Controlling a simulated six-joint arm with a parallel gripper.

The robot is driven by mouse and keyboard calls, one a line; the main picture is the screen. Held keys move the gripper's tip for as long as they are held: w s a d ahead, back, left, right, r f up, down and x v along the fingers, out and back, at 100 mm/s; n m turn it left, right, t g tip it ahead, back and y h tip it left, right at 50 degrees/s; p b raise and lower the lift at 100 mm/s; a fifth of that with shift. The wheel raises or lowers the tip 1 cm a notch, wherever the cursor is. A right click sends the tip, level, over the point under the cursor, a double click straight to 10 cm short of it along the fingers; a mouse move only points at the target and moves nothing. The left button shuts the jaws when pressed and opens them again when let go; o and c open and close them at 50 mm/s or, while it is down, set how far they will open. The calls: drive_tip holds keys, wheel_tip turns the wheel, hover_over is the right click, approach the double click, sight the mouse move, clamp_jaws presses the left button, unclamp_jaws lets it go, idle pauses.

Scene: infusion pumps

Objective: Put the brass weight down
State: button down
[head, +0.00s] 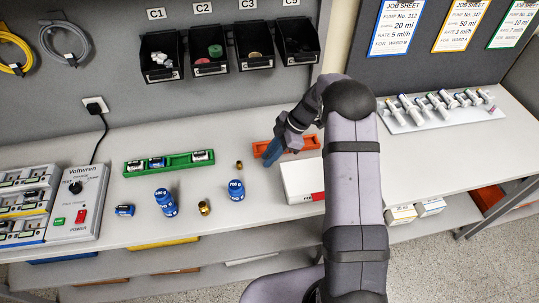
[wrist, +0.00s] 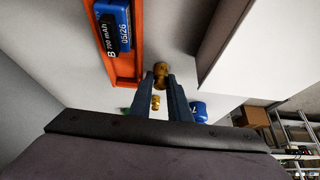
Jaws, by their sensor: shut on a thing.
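My gripper (head: 269,158) is over the bench beside the orange tray, its blue fingers pointing down. In the wrist view, my gripper (wrist: 160,77) is shut on a brass weight (wrist: 161,70) held at the fingertips. A brass piece (wrist: 155,102) also shows between the fingers in the wrist view. I cannot tell the height of the held weight above the bench.
The orange tray (head: 309,142) is close by and holds a blue battery (wrist: 118,22). A white box (head: 296,181) with a red end is near the gripper. Blue cylinders (head: 166,201) (head: 236,190), a green battery tray (head: 138,167) and a tester (head: 78,203) stand to the left.

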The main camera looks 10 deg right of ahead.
drive_tip(key=shift+f, duration=0.2)
drive_tip(key=c, duration=1.9)
unclamp_jaws()
drive_tip(key=shift+r, duration=0.1)
drive_tip(key=shift+c, duration=0.2)
drive_tip(key=shift+r, duration=0.1)
drive_tip(key=shift+r, duration=0.15)
drive_tip(key=shift+w+d+r, duration=0.1)
drive_tip(key=shift+d+r, duration=0.15)
drive_tip(key=shift+d, duration=0.05)
drive_tip(key=b+v, duration=0.4)
drive_tip(key=v, duration=0.7)
drive_tip(key=s+a+m+h, duration=0.1)
drive_tip(key=s+m, duration=0.1)
drive_tip(key=s, duration=0.1)
drive_tip(key=s+a+m+h, duration=0.1)
drive_tip(key=s+m, duration=0.2)
drive_tip(key=s, duration=0.1)
drive_tip(key=s+a+m+h, duration=0.1)
drive_tip(key=s+m, duration=0.2)
drive_tip(key=s, duration=0.1)
drive_tip(key=shift+f+g, duration=0.4)
drive_tip(key=s+f+m+h, duration=0.3)
drive_tip(key=s+m, duration=0.6)
drive_tip(key=s, duration=0.7)
drive_tip(key=shift+f+m+t, duration=0.3)
drive_tip(key=shift+f+m, duration=0.1)
drive_tip(key=shift+f, duration=0.1)
